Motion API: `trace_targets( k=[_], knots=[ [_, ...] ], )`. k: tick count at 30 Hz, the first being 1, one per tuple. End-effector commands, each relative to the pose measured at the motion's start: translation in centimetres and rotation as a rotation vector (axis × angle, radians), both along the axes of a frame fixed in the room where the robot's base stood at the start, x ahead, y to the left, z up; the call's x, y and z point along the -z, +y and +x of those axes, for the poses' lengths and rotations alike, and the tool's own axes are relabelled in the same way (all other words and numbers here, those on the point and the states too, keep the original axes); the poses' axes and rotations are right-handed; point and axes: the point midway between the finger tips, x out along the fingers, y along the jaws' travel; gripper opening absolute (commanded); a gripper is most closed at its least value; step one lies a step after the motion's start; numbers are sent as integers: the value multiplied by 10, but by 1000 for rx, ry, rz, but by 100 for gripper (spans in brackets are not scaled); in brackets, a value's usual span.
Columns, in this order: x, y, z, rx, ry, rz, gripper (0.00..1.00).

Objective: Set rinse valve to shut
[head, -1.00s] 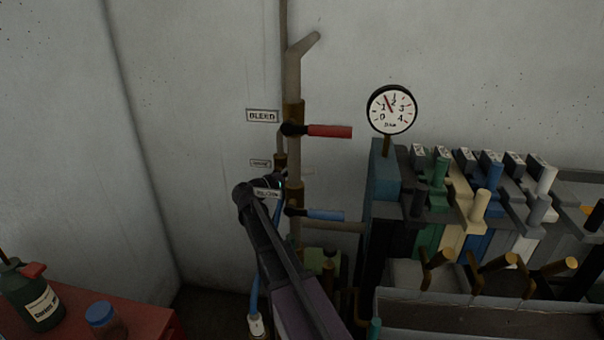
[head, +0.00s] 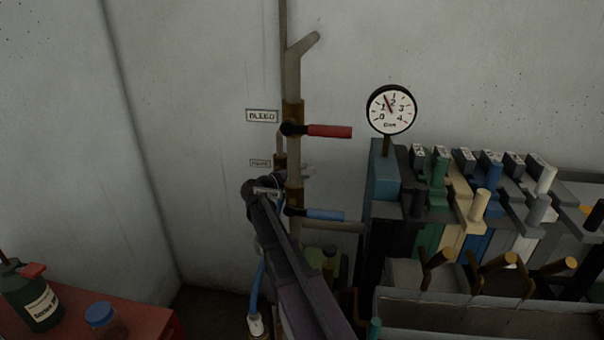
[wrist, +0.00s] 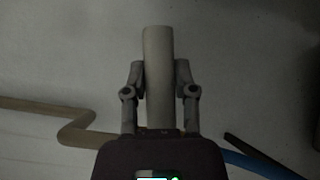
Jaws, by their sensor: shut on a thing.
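My gripper (wrist: 160,75) is shut on a pale, beige-grey bar-shaped handle (wrist: 158,42), one finger on each side; I take it for the rinse valve handle. The handle sticks out beyond the fingertips.
A red lever (head: 329,131) beside the BLEED label (head: 262,116) is above my gripper; a blue lever (head: 325,215) is below. A gauge (head: 391,109) and a bank of coloured levers (head: 480,205) stand right. A red table (head: 140,325) is at lower left.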

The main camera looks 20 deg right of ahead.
Motion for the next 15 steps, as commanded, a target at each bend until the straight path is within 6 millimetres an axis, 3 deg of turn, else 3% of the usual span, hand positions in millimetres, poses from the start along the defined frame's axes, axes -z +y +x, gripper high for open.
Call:
trace_targets(
  k=[15],
  knots=[
    [18,-2,-1,0,-115,170,0]
  ],
)
